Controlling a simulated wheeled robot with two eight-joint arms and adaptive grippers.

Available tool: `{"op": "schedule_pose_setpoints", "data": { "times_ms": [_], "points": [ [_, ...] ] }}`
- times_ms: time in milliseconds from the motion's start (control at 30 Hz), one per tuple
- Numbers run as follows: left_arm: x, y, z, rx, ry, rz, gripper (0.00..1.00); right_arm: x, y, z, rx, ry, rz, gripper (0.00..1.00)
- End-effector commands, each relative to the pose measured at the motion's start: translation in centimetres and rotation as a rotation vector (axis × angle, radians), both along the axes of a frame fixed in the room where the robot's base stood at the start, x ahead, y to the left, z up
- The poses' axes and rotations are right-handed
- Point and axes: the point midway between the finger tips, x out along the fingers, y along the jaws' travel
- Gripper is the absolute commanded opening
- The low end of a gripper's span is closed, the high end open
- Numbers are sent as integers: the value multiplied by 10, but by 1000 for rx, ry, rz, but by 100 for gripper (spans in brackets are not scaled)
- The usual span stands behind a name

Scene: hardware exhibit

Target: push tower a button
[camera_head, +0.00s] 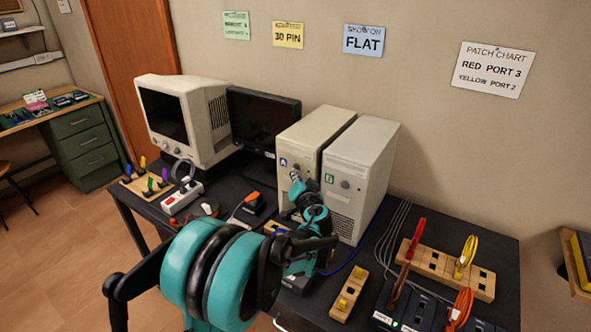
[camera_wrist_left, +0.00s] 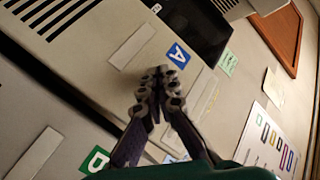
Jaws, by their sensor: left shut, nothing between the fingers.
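Tower A (camera_head: 318,125) is a beige computer case with a blue "A" label (camera_head: 283,162) on its front. It also shows in the wrist view (camera_wrist_left: 75,75), with its blue label (camera_wrist_left: 179,56) just beyond the fingertips. My left gripper (camera_head: 296,177) is shut and empty, with its fingertips at the upper front of tower A, beside the label. It also shows in the wrist view (camera_wrist_left: 158,74). The button on tower A is hidden behind the fingers. I cannot tell whether the fingertips touch the case. My right gripper is not in view.
Tower B (camera_head: 375,150), with a green label and a round button (camera_head: 345,184), stands close on the right. A black monitor (camera_head: 262,120) and a beige CRT (camera_head: 185,120) stand on the left. A power strip (camera_head: 182,197) and a wooden port block (camera_head: 445,268) lie on the black table.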

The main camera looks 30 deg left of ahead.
Motion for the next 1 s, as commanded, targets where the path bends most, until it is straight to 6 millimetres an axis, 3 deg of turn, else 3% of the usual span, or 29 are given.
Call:
{"op": "schedule_pose_setpoints", "data": {
  "times_ms": [400,1000],
  "points": [
    [4,-1,0,0,-1,-1,0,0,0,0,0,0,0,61],
    [-10,1,0,0,0,0,0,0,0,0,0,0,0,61]
  ]
}}
